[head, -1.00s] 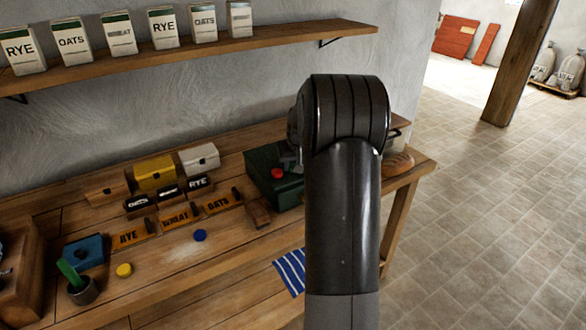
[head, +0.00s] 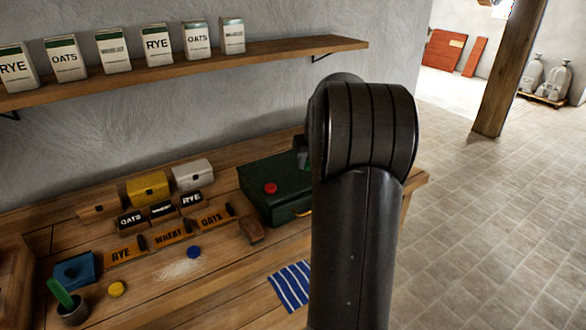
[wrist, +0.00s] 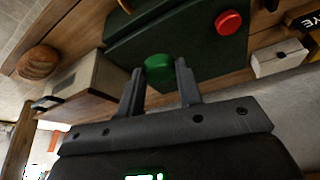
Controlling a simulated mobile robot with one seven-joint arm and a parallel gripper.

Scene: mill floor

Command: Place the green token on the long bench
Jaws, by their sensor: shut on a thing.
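The green token (wrist: 159,68) is a small round piece between the fingertips of my gripper (wrist: 158,78) in the wrist view. The gripper is shut on it, beside the dark green box as seen there. In the head view my arm hides most of the gripper, and only a small part shows at its left edge, over the box. The long bench (head: 222,284) is a wooden worktop along the wall, with many things on it and bare boards toward its front.
The dark green box (head: 262,181) carries a red token (head: 271,188). Blue (head: 194,252) and yellow (head: 117,289) tokens, labelled blocks and a striped cloth (head: 291,286) lie on the bench. A bread loaf (wrist: 38,62) shows in the wrist view. A shelf (head: 190,66) of cartons hangs above.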

